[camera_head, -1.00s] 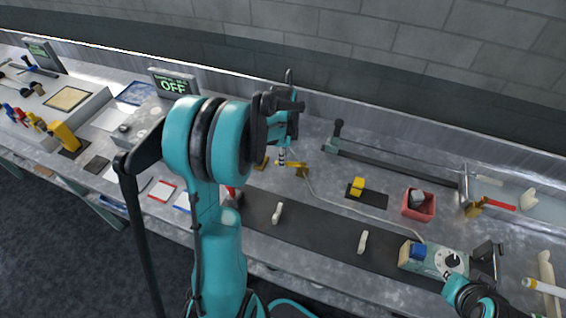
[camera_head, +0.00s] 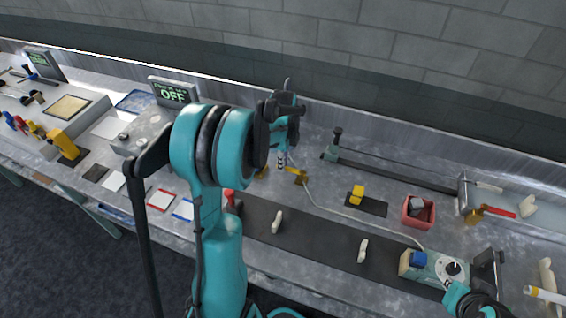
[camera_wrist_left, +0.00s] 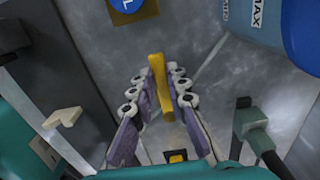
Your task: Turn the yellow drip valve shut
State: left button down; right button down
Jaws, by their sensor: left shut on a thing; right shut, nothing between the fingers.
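The yellow drip valve (camera_head: 298,174) shows as a small yellow lever beside my left gripper (camera_head: 282,161) in the head view. In the left wrist view its long yellow handle (camera_wrist_left: 159,80) lies between the two purple fingers of my left gripper (camera_wrist_left: 157,95). The gripper is shut on this handle. The fingers and my arm hide part of the valve and its mount. My right gripper (camera_head: 485,304) is only partly seen at the lower right of the head view. It is shut and empty, away from the valve.
A red bin (camera_head: 418,212), a yellow block on a dark pad (camera_head: 357,194) and a long dark rail (camera_head: 390,172) are to the right. A blue container (camera_wrist_left: 292,25) is at the upper right in the wrist view.

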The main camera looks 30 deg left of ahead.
pick_arm(q)
jog(key=c, duration=1.5)
grip_release()
notch_tip(320, 180, up, 12)
jog(key=s+d+f+n+t, duration=0.1)
jog(key=s+d+n+t, duration=0.1)
jog(key=s+d+n, duration=0.3)
jog(key=s+d+f+n+t+b, duration=0.1)
jog(key=s+d+n+t, duration=0.1)
jog(key=s+d+n, duration=0.3)
jog(key=s+d+f+n+t+b, duration=0.1)
jog(key=s+d+n+t, duration=0.2)
jog(key=d, duration=0.6)
jog(key=shift+s+n, duration=1.2)
jog(key=shift+s, duration=0.05)
